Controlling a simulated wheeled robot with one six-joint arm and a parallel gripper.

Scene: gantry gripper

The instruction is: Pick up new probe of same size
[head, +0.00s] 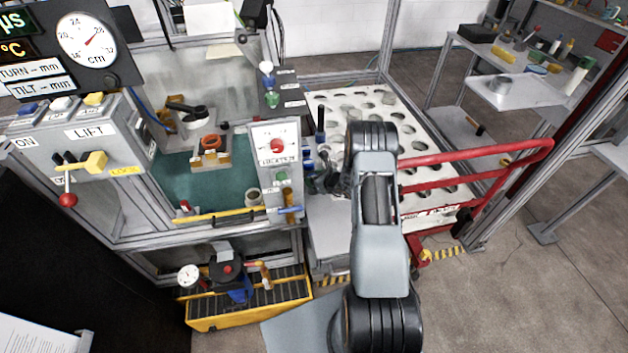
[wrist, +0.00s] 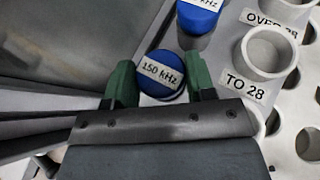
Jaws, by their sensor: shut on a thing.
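A round blue probe with a "150 kHz" label (wrist: 160,76) is between the two green fingers of my gripper (wrist: 158,82) in the wrist view. The fingers are shut on its sides. A second blue probe (wrist: 198,15) with a partly cut-off kHz label stands just beyond it, apart from the fingers. In the head view my gripper (head: 322,181) is low beside the control post, partly hidden by my arm. Small blue tops show there near it. Whether the held probe is clear of its seat cannot be told.
White cups stand right of my gripper, one labelled "TO 28" (wrist: 272,54). A white perforated table (head: 430,198) spreads behind my arm, with a red rail (head: 480,155) on its right. The control post (head: 276,150) and green-floored bay lie left.

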